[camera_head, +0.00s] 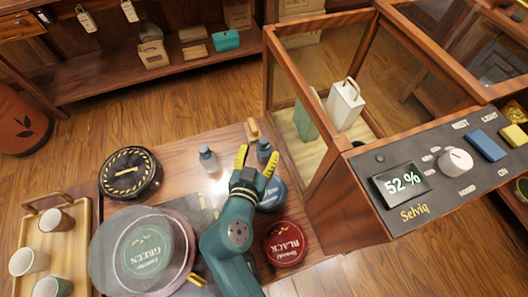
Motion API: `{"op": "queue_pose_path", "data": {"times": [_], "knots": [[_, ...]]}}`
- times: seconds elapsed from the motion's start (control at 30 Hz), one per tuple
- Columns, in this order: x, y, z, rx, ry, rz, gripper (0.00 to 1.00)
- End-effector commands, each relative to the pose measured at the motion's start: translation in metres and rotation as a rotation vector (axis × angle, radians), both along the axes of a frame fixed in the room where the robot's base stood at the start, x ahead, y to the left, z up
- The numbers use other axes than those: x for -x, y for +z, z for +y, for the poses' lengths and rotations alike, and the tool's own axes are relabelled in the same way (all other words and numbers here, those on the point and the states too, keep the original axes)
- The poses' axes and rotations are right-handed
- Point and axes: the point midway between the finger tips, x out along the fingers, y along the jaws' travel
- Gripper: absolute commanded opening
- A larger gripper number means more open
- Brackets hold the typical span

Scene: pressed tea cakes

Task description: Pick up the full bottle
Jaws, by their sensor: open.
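Two small bottles stand on the wooden table (176,155). One grey-blue bottle (208,160) with a dark cap is left of my gripper. The other, a darker blue bottle (264,150), is just beyond the fingertips, toward the right finger. I cannot tell from this view which bottle is full. My gripper (256,157) has yellow-tipped fingers spread apart with nothing visible held between them. Whether it touches the right bottle is not clear.
A glass-walled cabinet (312,178) with a control panel reading 52 % stands close on the right. A red BLACK tin (285,244), a blue tin (271,196), a GREEN tin (147,251) and a black-yellow round object (130,173) surround my arm. A cup tray (84,237) is left.

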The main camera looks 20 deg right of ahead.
Motion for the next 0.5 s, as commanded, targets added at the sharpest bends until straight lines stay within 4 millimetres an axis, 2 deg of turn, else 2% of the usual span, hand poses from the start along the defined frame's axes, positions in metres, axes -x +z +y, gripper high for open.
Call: {"op": "queue_pose_path", "data": {"times": [0.3,0.5], "knots": [[-0.036,-0.015,-0.028,-0.001,-0.002,0.001,0.62],[-0.043,-0.016,-0.034,0.000,0.000,0.001,0.62]]}}
